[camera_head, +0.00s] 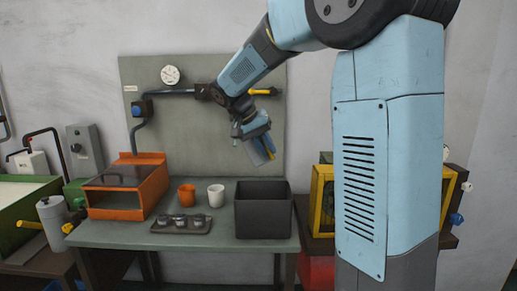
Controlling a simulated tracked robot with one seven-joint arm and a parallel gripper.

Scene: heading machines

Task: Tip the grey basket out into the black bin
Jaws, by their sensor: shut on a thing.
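The black bin (263,222) stands upright at the right end of the grey-green table, open at the top. Its inside is dark, and I cannot make out any contents. My gripper (254,142) is above the bin and apart from it, pointing down and tilted. It is shut on a small grey thing (258,156), which seems to be the grey basket, held at a slant. My gripper hides much of it, so its opening and any contents cannot be made out.
On the table (228,238) are an orange open-fronted box (115,205), an orange cup (187,194), a white cup (216,195) and a dark tray (182,229) with several small grey parts. A panel (210,150) with a gauge and pipe stands behind. A yellow-framed machine (322,200) is at right.

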